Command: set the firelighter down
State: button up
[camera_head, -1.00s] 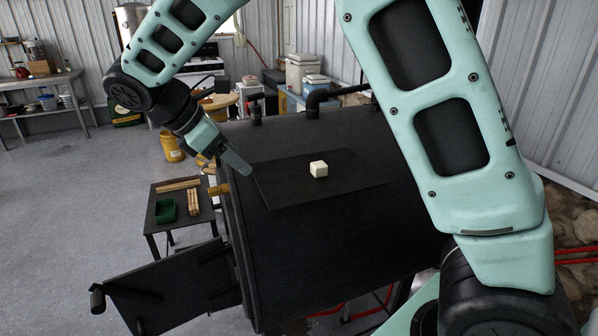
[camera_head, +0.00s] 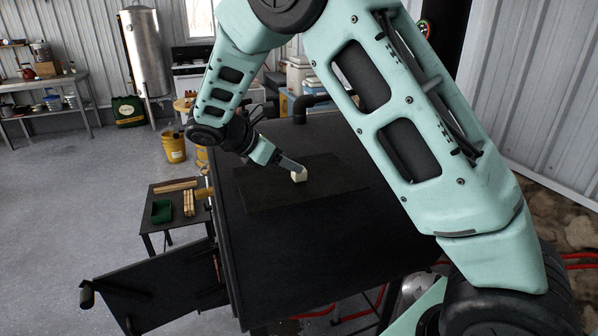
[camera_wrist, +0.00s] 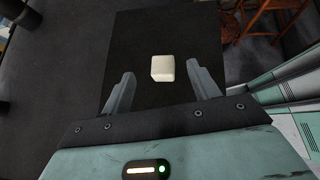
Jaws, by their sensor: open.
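The firelighter (camera_head: 299,176) is a small cream-white cube resting on the dark flat plate (camera_head: 330,187) on top of the black barrel stove (camera_head: 270,235). My gripper (camera_head: 297,168) is right at the cube in the head view, its fingers partly covering it. In the wrist view, my gripper (camera_wrist: 158,88) is open, with one finger on each side of the firelighter (camera_wrist: 162,68). The cube is slightly beyond the fingertips, with a gap to each finger, so nothing is held.
The stove's door (camera_head: 150,285) hangs open at the lower left. A small side table (camera_head: 177,213) holds a green tray (camera_head: 162,210) and wood sticks (camera_head: 189,203). A stovepipe (camera_head: 308,103) rises at the stove's back. The plate around the cube is otherwise clear.

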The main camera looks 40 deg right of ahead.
jog(key=shift+f+p+x, duration=0.25)
jog(key=shift+p+x, duration=0.7)
jog(key=shift+x, duration=1.75)
jog(key=shift+s+a, duration=0.1)
jog(key=shift+a, duration=0.1)
jog(key=c, duration=1.2)
